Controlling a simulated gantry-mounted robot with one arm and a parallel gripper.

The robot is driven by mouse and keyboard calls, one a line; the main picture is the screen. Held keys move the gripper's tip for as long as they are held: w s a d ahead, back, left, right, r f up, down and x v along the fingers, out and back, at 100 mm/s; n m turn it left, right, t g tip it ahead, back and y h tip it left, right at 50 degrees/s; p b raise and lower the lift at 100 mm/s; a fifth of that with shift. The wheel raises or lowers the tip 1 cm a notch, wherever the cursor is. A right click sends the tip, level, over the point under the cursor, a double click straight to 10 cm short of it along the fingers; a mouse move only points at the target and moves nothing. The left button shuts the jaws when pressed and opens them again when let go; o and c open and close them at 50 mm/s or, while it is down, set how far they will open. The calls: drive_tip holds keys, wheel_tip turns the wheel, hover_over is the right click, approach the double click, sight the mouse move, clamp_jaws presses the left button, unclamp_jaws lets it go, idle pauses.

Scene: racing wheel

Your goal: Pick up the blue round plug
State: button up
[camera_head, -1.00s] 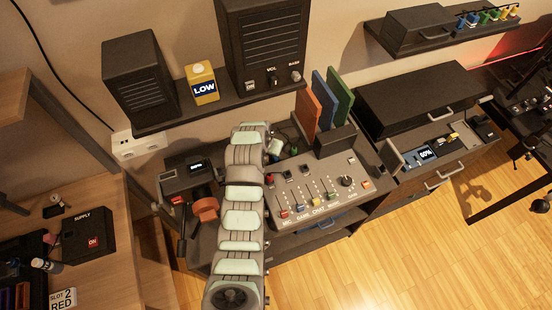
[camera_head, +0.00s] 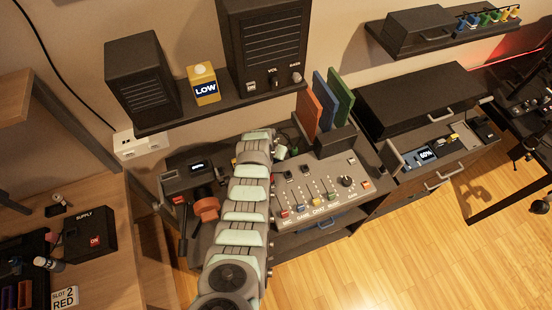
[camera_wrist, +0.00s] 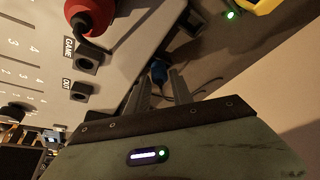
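The blue round plug (camera_wrist: 159,70) shows in the wrist view, small and partly in shadow, on the dark surface beside the mixer panel. My gripper (camera_wrist: 159,79) is open there, with one finger on each side of the line to the plug. The plug lies between or just beyond the fingertips; I cannot tell which, and I see no clear contact. In the head view my arm and the clutter hide the fingertips and the plug.
Thin dark cables (camera_wrist: 190,92) run beside the fingers. A yellow object (camera_wrist: 255,5) is at top right. Upright coloured panels (camera_head: 322,100) stand behind the mixer.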

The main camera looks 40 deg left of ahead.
drive_tip(key=shift+w+f, duration=0.2)
drive_tip(key=shift+f, duration=0.4)
clamp_jaws()
